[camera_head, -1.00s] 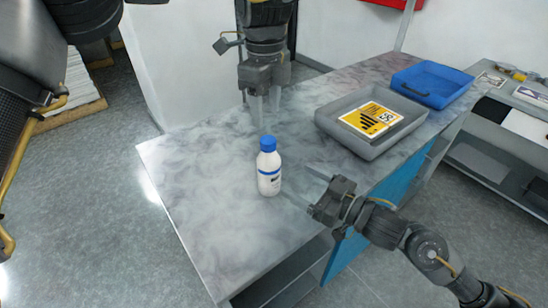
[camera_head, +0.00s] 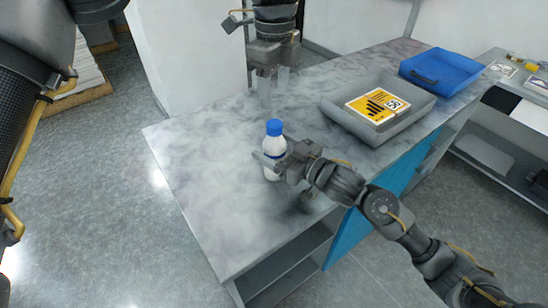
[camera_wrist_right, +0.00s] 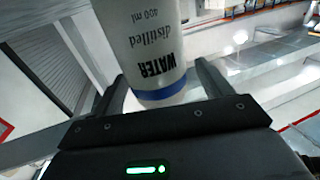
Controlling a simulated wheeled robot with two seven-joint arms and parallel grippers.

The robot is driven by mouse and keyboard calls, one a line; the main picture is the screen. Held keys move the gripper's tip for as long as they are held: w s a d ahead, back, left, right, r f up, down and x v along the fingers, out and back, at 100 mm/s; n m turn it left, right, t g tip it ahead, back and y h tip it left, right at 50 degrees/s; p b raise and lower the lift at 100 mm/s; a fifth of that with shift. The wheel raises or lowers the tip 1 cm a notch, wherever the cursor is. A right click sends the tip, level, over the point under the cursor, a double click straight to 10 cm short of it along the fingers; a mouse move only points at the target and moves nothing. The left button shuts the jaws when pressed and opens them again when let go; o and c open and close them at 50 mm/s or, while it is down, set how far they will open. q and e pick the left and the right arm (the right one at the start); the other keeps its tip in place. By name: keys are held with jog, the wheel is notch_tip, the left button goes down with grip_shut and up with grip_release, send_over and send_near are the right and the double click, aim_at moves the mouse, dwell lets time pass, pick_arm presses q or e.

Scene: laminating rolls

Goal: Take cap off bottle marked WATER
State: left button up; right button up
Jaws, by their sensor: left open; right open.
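The white bottle (camera_head: 274,147) stands upright on the marbled table, with its blue cap (camera_head: 273,127) on. In the right wrist view the bottle (camera_wrist_right: 143,45) appears upside down, and its label reads WATER, distilled, 400 ml. My right gripper (camera_head: 267,162) is open around the bottle's body, with one finger on either side; I cannot tell whether a finger touches it. Part of the bottle's lower body is hidden by this gripper. My left gripper (camera_head: 273,88) is open and empty, pointing down above the table behind the bottle, apart from the cap.
A grey tray (camera_head: 340,117) holding a yellow and white labelled box (camera_head: 378,105) stands right of the bottle. A blue tray (camera_head: 440,76) stands behind it. The table's left part (camera_head: 200,170) is clear. A side shelf unit (camera_head: 490,155) is at the far right.

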pick_arm(q)
jog(key=shift+w, duration=0.1)
pick_arm(e)
jog(key=shift+w+a, duration=0.15)
jog(key=shift+w, duration=0.1)
